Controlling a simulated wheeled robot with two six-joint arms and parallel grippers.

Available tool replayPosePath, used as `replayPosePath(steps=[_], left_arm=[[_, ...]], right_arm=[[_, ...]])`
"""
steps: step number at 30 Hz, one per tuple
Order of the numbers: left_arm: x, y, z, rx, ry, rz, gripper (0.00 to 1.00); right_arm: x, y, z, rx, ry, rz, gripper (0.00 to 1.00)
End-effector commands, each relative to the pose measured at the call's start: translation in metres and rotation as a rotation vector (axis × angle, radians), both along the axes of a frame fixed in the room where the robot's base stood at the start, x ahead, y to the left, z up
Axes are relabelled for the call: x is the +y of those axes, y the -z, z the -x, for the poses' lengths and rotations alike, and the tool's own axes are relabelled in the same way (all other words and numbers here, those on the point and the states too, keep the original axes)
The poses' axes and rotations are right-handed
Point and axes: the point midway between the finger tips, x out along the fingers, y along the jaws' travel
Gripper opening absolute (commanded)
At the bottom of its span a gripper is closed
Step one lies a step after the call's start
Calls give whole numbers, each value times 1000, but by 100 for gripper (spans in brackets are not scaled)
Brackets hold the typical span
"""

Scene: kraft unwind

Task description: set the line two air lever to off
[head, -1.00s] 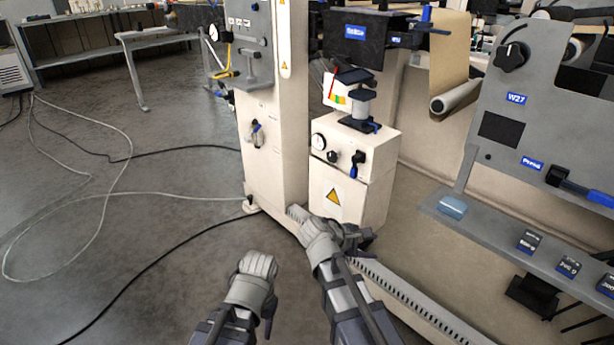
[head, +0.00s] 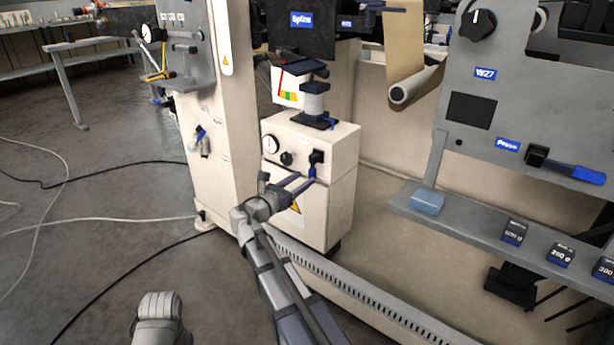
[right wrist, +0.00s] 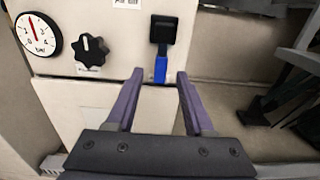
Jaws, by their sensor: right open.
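A lever with a black hub and a blue handle (head: 315,165) is on the front of the cream box, right of a gauge and a black knob. In the right wrist view the blue handle (right wrist: 160,68) hangs straight down. A label above it starts with "Air"; the rest is cut off. My right gripper (head: 302,183) is open and empty. In the right wrist view its two purple fingers (right wrist: 160,75) point at the panel, one to each side of the handle's lower end; contact cannot be told. My left gripper is out of view; only part of that arm shows.
A pressure gauge (right wrist: 38,33) and a black knob (right wrist: 92,50) sit left of the lever. Another blue-handled fitting (head: 201,138) is on the tall cabinet. A grey shelf (head: 465,222) with small black boxes stands to the right.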

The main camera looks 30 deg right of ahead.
Motion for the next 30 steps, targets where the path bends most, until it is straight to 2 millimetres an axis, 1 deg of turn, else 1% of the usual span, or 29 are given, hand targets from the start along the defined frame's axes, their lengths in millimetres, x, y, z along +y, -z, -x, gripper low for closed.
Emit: replayPosePath(steps=[1, 3, 9, 19, 20, 30], left_arm=[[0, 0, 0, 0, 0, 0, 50], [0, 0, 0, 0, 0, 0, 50], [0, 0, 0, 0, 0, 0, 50], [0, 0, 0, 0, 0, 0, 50], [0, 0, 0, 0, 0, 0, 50], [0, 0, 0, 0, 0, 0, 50]], right_arm=[[-8, 0, -4, 0, 2, 0, 52], [-17, 0, -8, -1, 2, -1, 52], [-32, 0, -14, -1, 1, -1, 52], [-35, 0, -15, -1, -1, -1, 52], [-35, 0, -15, -1, -1, -2, 51], [-35, 0, -15, -1, -1, -2, 13]])
